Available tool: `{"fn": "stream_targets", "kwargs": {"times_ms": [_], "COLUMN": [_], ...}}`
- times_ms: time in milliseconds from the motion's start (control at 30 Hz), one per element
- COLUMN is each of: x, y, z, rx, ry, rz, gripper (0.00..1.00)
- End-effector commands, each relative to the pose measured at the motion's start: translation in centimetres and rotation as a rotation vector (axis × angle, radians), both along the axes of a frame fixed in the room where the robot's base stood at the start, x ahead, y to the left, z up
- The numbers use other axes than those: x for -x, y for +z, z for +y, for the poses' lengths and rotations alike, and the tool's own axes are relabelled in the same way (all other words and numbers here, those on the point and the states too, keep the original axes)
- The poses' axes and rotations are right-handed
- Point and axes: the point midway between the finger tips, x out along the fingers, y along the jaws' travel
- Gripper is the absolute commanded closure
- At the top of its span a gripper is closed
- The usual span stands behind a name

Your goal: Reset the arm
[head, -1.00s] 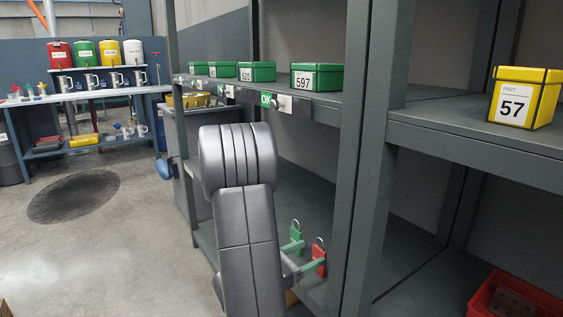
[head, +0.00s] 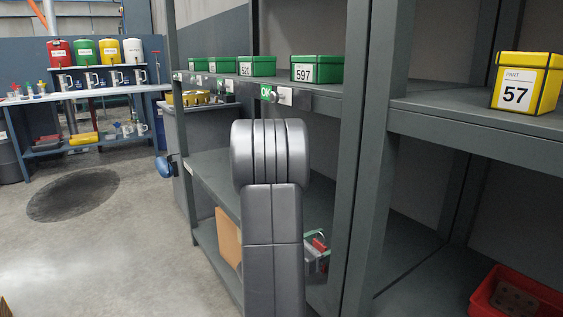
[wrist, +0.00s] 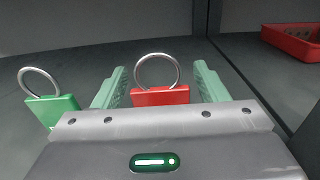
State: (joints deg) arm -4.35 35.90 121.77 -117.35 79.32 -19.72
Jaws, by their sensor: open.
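My gripper (wrist: 159,69) is open in the wrist view, its two pale green fingers spread. A red padlock (wrist: 160,96) with a metal ring shackle shows between the fingers, with a small gap on each side. Its lower part is hidden by my gripper body. A green padlock (wrist: 52,109) with a ring stands left of the left finger, on a grey shelf (wrist: 60,62). In the head view my grey arm stands upright in front of the rack and hides most of my gripper. A bit of red (head: 318,243) shows right of the arm.
Grey rack posts (head: 352,170) stand close right of my arm. Green boxes (head: 316,69) line the upper shelf; a yellow box (head: 527,83) marked 57 is at right. A red bin (wrist: 292,40) sits lower right. A brown panel (head: 228,238) is left of my arm. Floor at left is clear.

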Motion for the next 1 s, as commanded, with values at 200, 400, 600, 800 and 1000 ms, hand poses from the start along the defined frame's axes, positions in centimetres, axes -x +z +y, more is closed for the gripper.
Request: {"fn": "stream_targets", "kwargs": {"times_ms": [200, 400, 600, 800, 1000], "x": [0.0, 0.0, 0.0, -0.2, -0.5], "y": [1.2, 4.0, 7.8, 9.9, 10.1], "z": [0.0, 0.0, 0.0, 0.1, 0.3], "rx": [-0.001, 0.000, -0.001, 0.000, 0.001], "ry": [0.000, 0.000, -0.001, 0.008, 0.021], "rz": [-0.001, -0.006, -0.004, 0.001, 0.001], "gripper": [0.33, 0.33, 0.33, 0.33, 0.33]}}
